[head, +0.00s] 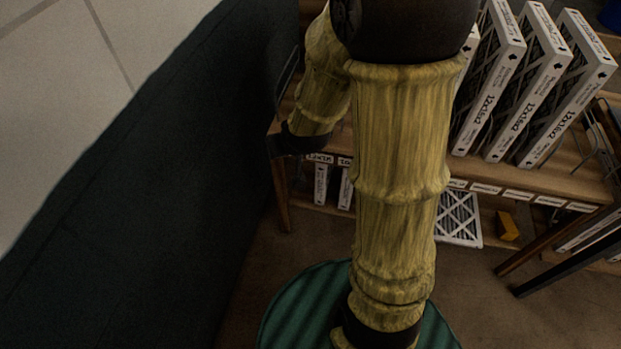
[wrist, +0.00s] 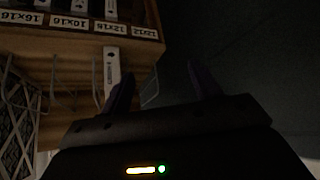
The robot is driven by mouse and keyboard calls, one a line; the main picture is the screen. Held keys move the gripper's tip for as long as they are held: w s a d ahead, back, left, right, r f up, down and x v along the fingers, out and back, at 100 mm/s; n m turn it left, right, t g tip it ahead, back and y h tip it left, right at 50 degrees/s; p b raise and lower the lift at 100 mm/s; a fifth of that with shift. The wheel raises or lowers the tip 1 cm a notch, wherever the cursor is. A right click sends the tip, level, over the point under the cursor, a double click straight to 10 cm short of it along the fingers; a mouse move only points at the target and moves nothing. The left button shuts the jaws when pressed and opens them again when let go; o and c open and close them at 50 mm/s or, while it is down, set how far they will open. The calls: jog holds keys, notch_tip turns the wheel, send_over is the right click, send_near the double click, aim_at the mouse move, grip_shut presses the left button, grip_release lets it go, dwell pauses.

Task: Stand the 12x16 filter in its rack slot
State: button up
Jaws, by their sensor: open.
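In the wrist view my gripper (wrist: 160,76) is open. Its two dark fingers are well apart, with nothing between them. A filter with a white edge (wrist: 112,70) stands just left of the left finger, on the wooden shelf (wrist: 150,50) among wire dividers. The print on its edge is too small to read. A label strip (wrist: 110,28) appears upside down along the shelf edge, and one label seems to read 12x16. In the head view several white-edged filters (head: 490,85) lean on the shelf top, with printing like 12x16x2. My arm hides part of the shelf there.
Wire dividers (wrist: 62,92) stand left of the white-edged filter. A filter with a mesh face (wrist: 14,125) is at the left edge. In the head view, smaller filters (head: 321,184) stand on the lower shelf, and a dark wall-like panel (head: 200,180) is at the left.

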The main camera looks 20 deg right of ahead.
jog(key=s+r+g, duration=0.1)
jog(key=s+g, duration=0.3)
jog(key=s, duration=0.8)
jog(key=shift+d+r+g, duration=0.35)
jog(key=shift+d+g, duration=0.05)
jog(key=shift+d, duration=0.05)
